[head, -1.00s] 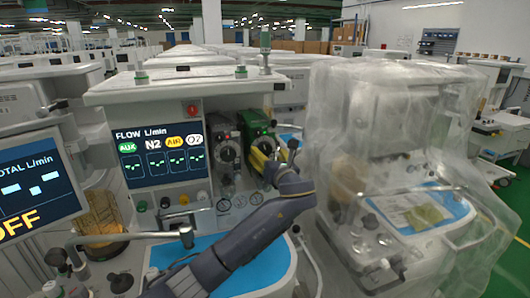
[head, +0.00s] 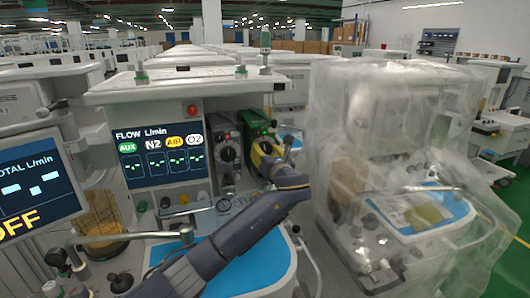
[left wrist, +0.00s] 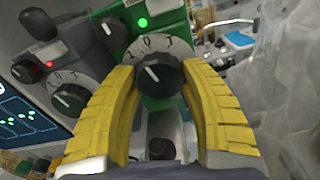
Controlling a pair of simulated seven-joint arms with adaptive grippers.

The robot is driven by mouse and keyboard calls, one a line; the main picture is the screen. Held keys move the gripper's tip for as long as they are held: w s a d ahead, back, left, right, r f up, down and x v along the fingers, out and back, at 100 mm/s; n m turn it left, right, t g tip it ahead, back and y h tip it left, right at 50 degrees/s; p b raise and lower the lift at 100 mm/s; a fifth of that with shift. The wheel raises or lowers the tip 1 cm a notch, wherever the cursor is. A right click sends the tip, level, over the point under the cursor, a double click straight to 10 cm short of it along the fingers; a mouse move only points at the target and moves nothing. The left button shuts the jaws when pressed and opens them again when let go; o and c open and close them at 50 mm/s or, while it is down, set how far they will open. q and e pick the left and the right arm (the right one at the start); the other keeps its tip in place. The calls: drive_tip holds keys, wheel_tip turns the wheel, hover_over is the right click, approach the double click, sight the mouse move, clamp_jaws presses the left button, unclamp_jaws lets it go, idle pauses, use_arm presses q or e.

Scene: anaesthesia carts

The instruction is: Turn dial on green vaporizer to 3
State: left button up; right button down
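The green vaporizer (head: 256,126) stands at the right end of the machine's front panel. It also fills the upper middle of the left wrist view (left wrist: 118,32), with a lit green lamp. Its round black dial (left wrist: 160,75) has a white pointer line and a numbered light scale above it; the exact setting is unclear. My left gripper (head: 262,152) is in front of this dial and hides most of it in the head view. In the left wrist view its yellow fingers (left wrist: 160,68) stand apart, one on each side of the dial. I cannot tell whether they touch it. My right gripper is not in view.
A grey vaporizer (head: 224,140) with its own dial and a red lamp stands close on the left. The flow screen (head: 160,155) is further left. A plastic-covered cart (head: 395,150) stands to the right. The blue work surface (head: 262,272) lies below my arm.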

use_arm(q)
drive_tip(key=c, duration=0.6)
drive_tip(key=shift+d+f+n, duration=0.1)
drive_tip(key=shift+n, duration=1.1)
drive_tip(key=n, duration=0.3)
drive_tip(key=o, duration=1.3)
drive_tip(key=shift+c, duration=0.2)
drive_tip(key=v, duration=1.2)
